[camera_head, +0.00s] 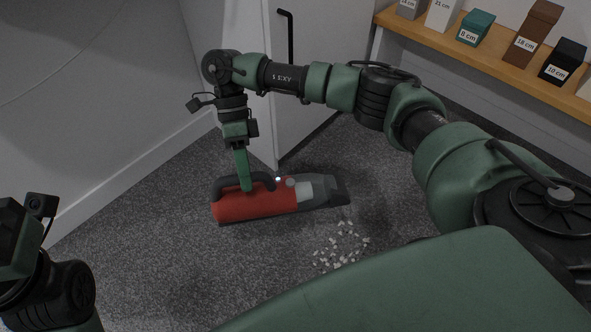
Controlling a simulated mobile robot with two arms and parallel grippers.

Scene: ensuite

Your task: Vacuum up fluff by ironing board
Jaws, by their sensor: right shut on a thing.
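A red handheld vacuum (255,204) with a black handle and a grey nozzle is low over or on the grey carpet; I cannot tell whether it touches. Its nozzle points right. My right gripper (244,183) is shut on the vacuum's black handle from above. A patch of white fluff (341,247) lies scattered on the carpet, below and slightly right of the nozzle in the picture, apart from it. Part of my left arm shows at the lower left, but its fingertips are not in view. No ironing board can be made out.
A white cabinet (310,75) with a black bar handle stands behind the vacuum. A wooden shelf (480,55) at the upper right holds several labelled boxes. A wall with a skirting board (130,175) runs along the left. Carpet left of the fluff is clear.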

